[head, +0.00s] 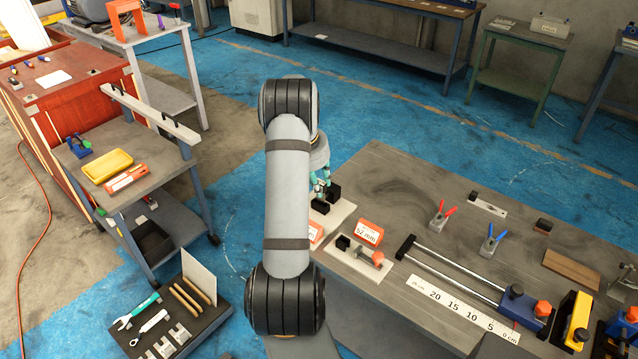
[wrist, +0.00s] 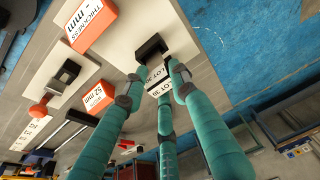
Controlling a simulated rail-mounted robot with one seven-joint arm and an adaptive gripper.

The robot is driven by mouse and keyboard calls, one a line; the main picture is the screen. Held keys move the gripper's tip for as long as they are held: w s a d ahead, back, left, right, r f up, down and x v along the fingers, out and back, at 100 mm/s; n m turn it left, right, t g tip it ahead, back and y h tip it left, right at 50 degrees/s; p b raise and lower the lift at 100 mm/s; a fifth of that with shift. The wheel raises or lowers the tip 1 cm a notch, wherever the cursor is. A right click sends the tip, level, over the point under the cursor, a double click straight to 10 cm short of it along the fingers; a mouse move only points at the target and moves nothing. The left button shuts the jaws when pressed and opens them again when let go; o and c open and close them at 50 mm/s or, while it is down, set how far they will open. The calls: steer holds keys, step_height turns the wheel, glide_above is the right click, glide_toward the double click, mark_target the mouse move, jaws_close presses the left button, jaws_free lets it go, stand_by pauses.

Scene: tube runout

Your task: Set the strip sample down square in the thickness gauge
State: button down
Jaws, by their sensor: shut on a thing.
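The strip sample (wrist: 158,75) is a small pale piece with black lettering, seen in the wrist view between my fingertips. My gripper (wrist: 152,86) has teal fingers and is shut on it. In the head view my gripper (head: 320,184) is partly hidden by my arm, and the sample cannot be made out. The thickness gauge is a pale plate (head: 342,212) with black blocks (head: 333,191). In the wrist view a black block (wrist: 150,47) lies just beyond the sample. Whether the sample touches the plate cannot be told. An orange thickness sign (wrist: 92,24) stands beside it.
A second fixture (head: 352,262) with an orange 52 mm sign (head: 369,231) sits nearby. A long rail with a ruler (head: 462,309) lies to the right. Red pliers (head: 443,215) and blue pliers (head: 491,240) stand on the bench. The bench's back left is clear.

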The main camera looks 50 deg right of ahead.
steer(key=shift+f+b, duration=0.7)
steer(key=shift+f, duration=0.15)
steer(key=c, duration=1.4)
jaws_free()
steer(key=shift+r, duration=0.15)
steer(key=shift+o, duration=0.3)
steer(key=v, duration=1.2)
